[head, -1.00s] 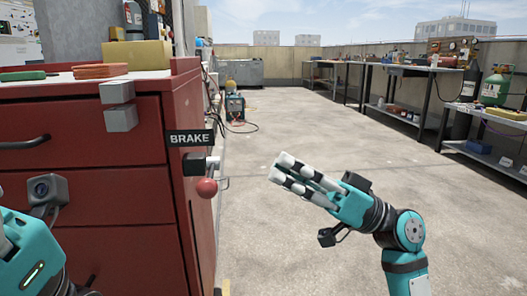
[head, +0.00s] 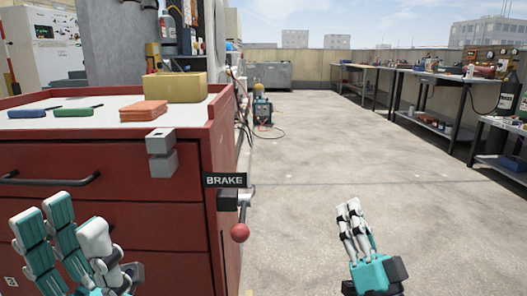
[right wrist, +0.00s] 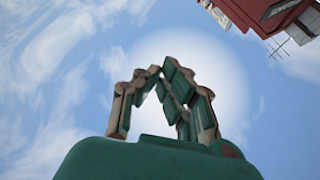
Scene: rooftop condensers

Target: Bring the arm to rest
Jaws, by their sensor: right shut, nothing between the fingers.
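My right gripper (head: 349,207) is in the lower right of the head view, with its fingers together and pointing up over the bare floor. It touches nothing. In the right wrist view its fingertips (right wrist: 158,68) meet against the sky, with nothing between them. My left gripper (head: 72,222) is at the lower left of the head view, in front of the red cabinet's drawers. Its fingers point up and stand apart, with nothing seen between them. Whether it touches the cabinet cannot be told.
The red cabinet (head: 172,235) fills the left, with a BRAKE sign (head: 225,180) and a red-knobbed lever (head: 240,232) at its right side. A yellow block (head: 175,87) and an orange pad (head: 144,110) lie on top. Workbenches (head: 430,75) line the right. The concrete floor (head: 320,150) between is clear.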

